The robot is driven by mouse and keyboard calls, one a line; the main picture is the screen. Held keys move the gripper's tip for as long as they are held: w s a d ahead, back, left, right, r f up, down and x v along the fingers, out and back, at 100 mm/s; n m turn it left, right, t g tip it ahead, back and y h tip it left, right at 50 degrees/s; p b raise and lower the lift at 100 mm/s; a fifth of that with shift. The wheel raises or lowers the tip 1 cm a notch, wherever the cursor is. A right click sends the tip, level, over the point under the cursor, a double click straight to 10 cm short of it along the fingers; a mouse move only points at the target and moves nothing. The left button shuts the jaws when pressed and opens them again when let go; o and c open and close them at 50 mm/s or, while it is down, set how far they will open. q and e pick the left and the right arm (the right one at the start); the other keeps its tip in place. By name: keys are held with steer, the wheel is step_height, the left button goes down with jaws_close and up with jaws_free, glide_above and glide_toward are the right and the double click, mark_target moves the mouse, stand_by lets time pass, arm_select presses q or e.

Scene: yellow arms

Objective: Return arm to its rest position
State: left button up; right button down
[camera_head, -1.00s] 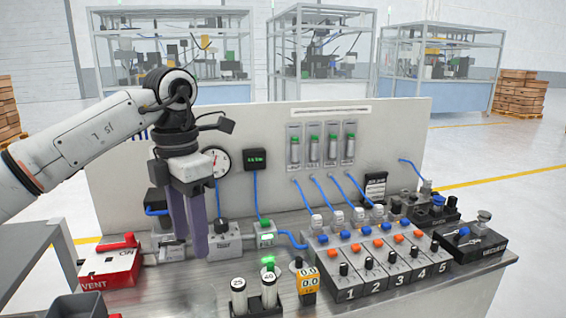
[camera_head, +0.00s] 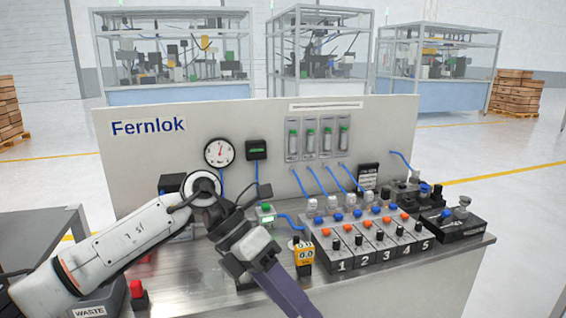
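My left arm comes in from the left and lies low across the front left of the bench. My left gripper (camera_head: 300,307) points down and to the right, over the front edge of the bench. Its two long dark fingers overlap from this angle and their tips reach the bottom of the picture, so I cannot tell the gap between them. I see nothing held. My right arm and gripper are not in view.
The steel bench (camera_head: 400,268) carries a numbered valve block (camera_head: 370,255), a yellow meter (camera_head: 304,255) and a black unit (camera_head: 455,222) at right. A Fernlok back panel (camera_head: 150,160) with a gauge (camera_head: 219,153) stands behind. A waste bin (camera_head: 90,311) is at lower left.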

arm_select(q)
steer(key=s+d+r+n+t+h, duration=0.1)
steer(key=s+d+r+n+h, duration=0.25)
steer(key=d+n+h, duration=0.6)
steer(key=w+a+f+n+t+y, duration=0.4)
steer(key=a+f+n+t, duration=0.55)
steer(key=n+t, duration=0.95)
steer(key=s+a+f+n+g+y, duration=0.2)
steer(key=s+a+f+n+y, duration=0.2)
steer(key=a+f+n+y, duration=0.65)
steer(key=s+a+f+n+g, duration=0.2)
steer(key=s+a+f+g, duration=0.1)
steer(key=s+f, duration=0.5)
steer(key=s+a+f+n+g, duration=0.3)
steer(key=s+a+f, duration=0.1)
steer(key=s+f, duration=0.4)
step_height(320, 180, down, 2)
steer(key=shift+a+f+y, duration=0.2)
steer(key=shift+a+y, duration=0.1)
steer(key=shift+a, duration=0.05)
